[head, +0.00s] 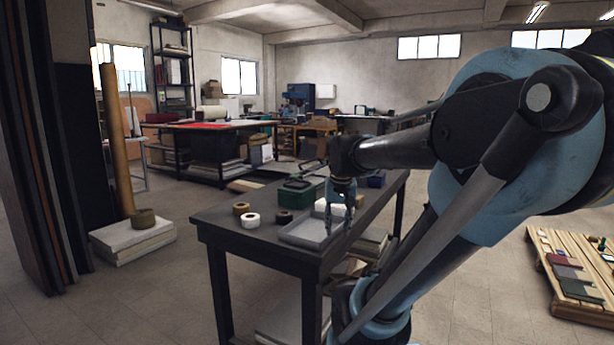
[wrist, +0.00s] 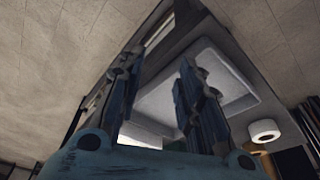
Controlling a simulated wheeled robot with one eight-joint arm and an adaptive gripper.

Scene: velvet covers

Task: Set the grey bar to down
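I cannot make out a grey bar for certain in either view. My gripper (head: 339,222) is over the right side of a shallow grey tray (head: 296,238) on the dark table (head: 240,214) in the head view. In the wrist view my gripper (wrist: 160,62) has its two fingers apart, with nothing seen held between them. The tray (wrist: 232,72) shows behind and beside the fingers there. Whether the fingers touch the tray is unclear. The fingers and my arm hide part of the table's right side.
A white roll (head: 251,220), a tan roll (head: 240,208) and a dark roll (head: 284,217) stand left of the tray. A green box (head: 297,190) is behind it. Stacked sheets lie under the table. A low pallet (head: 575,270) is at right.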

